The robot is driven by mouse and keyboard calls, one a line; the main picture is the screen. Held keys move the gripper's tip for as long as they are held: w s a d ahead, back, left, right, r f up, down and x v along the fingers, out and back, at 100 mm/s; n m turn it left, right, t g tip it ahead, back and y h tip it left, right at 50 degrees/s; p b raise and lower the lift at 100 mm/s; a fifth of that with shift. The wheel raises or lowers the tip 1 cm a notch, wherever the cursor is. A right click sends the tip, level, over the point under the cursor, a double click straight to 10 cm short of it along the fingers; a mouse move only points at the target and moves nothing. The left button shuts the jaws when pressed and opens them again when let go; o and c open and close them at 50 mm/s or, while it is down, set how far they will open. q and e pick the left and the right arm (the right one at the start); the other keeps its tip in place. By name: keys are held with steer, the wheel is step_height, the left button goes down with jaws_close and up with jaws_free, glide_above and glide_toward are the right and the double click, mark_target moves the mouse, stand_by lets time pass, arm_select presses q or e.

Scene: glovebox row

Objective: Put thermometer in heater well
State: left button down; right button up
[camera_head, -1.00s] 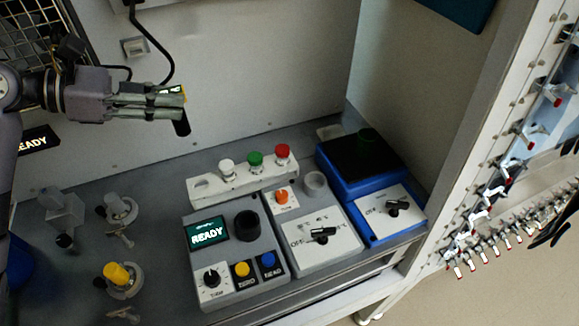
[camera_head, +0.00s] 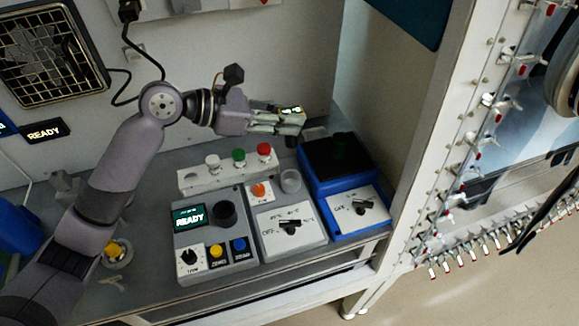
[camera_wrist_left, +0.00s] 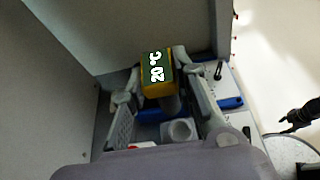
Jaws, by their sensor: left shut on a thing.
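My left gripper (camera_head: 291,121) is shut on the thermometer (camera_wrist_left: 158,76), a yellow-orange block whose dark face reads 20 °C in the wrist view. Its lower end shows dark in the head view (camera_head: 291,141), hanging below the fingers, clear of the devices. The likely heater well, a round grey cup (camera_head: 290,181), is in the top of the grey unit with a white dial panel. It also shows in the wrist view (camera_wrist_left: 180,130), just below the thermometer in the picture. The cup looks empty.
A rack (camera_head: 226,169) with white, green and red caps is left of the cup. An orange knob (camera_head: 260,190) is close beside it. A blue device (camera_head: 318,186) with a dark top stands right. A READY-display unit (camera_head: 212,250) stands left.

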arm_select(q)
steer(key=shift+f, duration=7.05)
arm_select(e)
steer(key=shift+s+d+r, duration=0.1)
steer(key=shift+d+r, duration=0.25)
steer(key=shift+d, duration=0.1)
arm_select(q)
steer(key=shift+p, duration=0.3)
steer(key=c, duration=1.7)
jaws_free()
steer(key=shift+f, duration=0.15)
steer(key=o, duration=0.4)
arm_select(e)
steer(key=shift+a, duration=0.25)
